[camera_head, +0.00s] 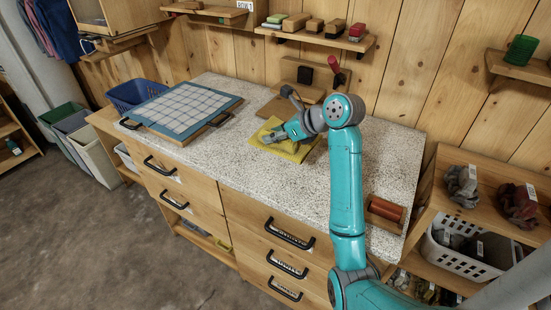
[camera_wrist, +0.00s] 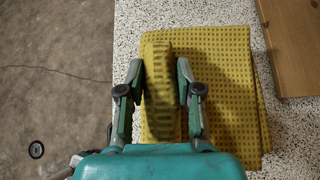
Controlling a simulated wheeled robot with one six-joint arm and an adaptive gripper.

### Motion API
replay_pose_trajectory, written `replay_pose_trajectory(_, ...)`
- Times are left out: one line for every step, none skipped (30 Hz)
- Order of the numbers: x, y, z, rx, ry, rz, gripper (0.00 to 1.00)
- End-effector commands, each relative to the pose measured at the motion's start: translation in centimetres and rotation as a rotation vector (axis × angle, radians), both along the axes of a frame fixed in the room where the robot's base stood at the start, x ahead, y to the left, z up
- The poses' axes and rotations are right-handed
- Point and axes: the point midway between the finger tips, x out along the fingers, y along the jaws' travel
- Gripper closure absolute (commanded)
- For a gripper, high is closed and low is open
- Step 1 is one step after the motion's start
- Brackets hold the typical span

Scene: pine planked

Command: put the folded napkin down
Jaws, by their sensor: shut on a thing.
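My gripper (camera_head: 268,138) is low over the stone-topped counter (camera_head: 235,165), at the yellow cloth (camera_head: 294,150). In the wrist view my gripper (camera_wrist: 160,72) is shut on the folded napkin (camera_wrist: 158,95), a narrow yellow, dark-patterned strip between its two fingers. More yellow patterned cloth (camera_wrist: 225,90) lies flat on the counter, beneath and to the right of the strip. I cannot tell whether the strip and the flat cloth are one piece, or whether the strip touches the counter.
A blue-bordered gridded board (camera_head: 185,107) lies on the counter to the left. A wooden board (camera_wrist: 292,45) lies just beyond the cloth. A red-brown roll (camera_head: 385,209) is at the near right. The front middle of the counter is clear.

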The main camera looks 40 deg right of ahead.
Motion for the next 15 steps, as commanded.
replay_pose_trajectory(-0.1,0.1,-0.9,0.003,0.004,-0.002,1.0)
replay_pose_trajectory(-0.2,0.1,-1.4,0.004,0.004,-0.001,1.0)
replay_pose_trajectory(-0.2,0.1,-2.2,0.004,0.005,-0.001,1.0)
replay_pose_trajectory(-0.2,0.1,-2.7,0.003,0.004,-0.001,1.0)
replay_pose_trajectory(-0.1,0.1,-3.2,0.003,0.004,-0.001,1.0)
replay_pose_trajectory(-0.1,0.1,-3.9,0.004,0.004,-0.001,1.0)
replay_pose_trajectory(-0.1,0.1,-4.3,0.004,0.003,-0.001,1.0)
replay_pose_trajectory(-0.1,0.1,-4.7,0.003,0.003,0.0,1.0)
replay_pose_trajectory(-0.1,0.1,-5.1,0.003,0.003,0.0,1.0)
replay_pose_trajectory(-0.1,0.1,-5.3,0.003,0.003,0.0,1.0)
replay_pose_trajectory(-0.1,0.1,-5.5,0.003,0.002,-0.001,1.0)
replay_pose_trajectory(-0.1,0.1,-5.7,0.002,0.001,0.0,1.0)
replay_pose_trajectory(-0.1,0.1,-5.8,0.002,0.001,0.0,1.0)
replay_pose_trajectory(-0.1,0.1,-6.0,0.001,0.001,0.0,1.0)
replay_pose_trajectory(-0.1,0.1,-6.3,0.001,0.001,0.0,1.0)
